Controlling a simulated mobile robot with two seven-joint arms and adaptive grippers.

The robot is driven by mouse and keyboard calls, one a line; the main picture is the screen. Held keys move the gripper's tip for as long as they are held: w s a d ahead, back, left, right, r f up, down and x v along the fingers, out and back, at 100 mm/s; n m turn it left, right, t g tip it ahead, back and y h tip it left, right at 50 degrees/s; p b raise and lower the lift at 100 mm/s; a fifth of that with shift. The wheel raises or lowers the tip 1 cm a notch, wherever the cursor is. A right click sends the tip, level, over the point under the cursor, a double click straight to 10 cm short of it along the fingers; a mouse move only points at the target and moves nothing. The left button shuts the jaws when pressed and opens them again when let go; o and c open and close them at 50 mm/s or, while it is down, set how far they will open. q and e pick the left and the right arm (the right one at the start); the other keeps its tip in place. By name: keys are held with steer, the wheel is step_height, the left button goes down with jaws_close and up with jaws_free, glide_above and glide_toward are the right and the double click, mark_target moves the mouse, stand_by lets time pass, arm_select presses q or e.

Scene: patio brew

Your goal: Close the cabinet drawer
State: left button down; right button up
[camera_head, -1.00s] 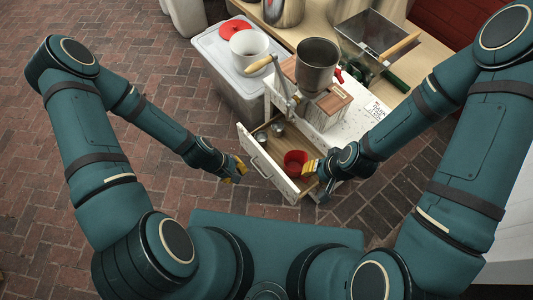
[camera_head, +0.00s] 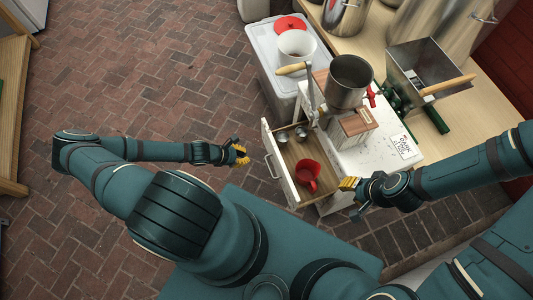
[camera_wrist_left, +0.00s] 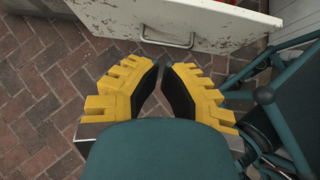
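The cabinet (camera_head: 375,160) is white and worn. Its drawer (camera_head: 293,163) is pulled out toward the left, with a wooden inside and a white front (camera_head: 276,160). The drawer holds a red cup (camera_head: 308,174) and small metal cups (camera_head: 292,135). My left gripper (camera_head: 243,153) is outside the drawer front, a short gap left of the handle. In the left wrist view my left gripper (camera_wrist_left: 162,66) is empty, its yellow fingertips nearly meeting; the drawer handle (camera_wrist_left: 168,42) is just beyond them. My right gripper (camera_head: 349,184) is beside the drawer's near right side; its finger gap is not clear.
On the cabinet stands a grain mill with a metal hopper (camera_head: 350,82) and a crank. Behind it are a light plastic bin (camera_head: 284,82) and a wooden table (camera_head: 388,30) with metal pots. The brick floor (camera_head: 150,80) left of the drawer is clear.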

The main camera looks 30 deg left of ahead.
mark_target(276, 155)
arm_select(q)
steer(key=b+x, duration=0.1)
steer(key=x, duration=0.3)
steer(key=b+x, duration=0.1)
steer(key=x, duration=0.2)
steer(key=d+r+b+x, duration=0.1)
steer(key=x, duration=0.3)
steer(key=shift+w+d+f, duration=0.15)
steer(key=shift+w, duration=0.45)
steer(key=shift+w+d, duration=0.3)
steer(key=shift+w, duration=0.1)
steer(key=shift+w+d, duration=0.1)
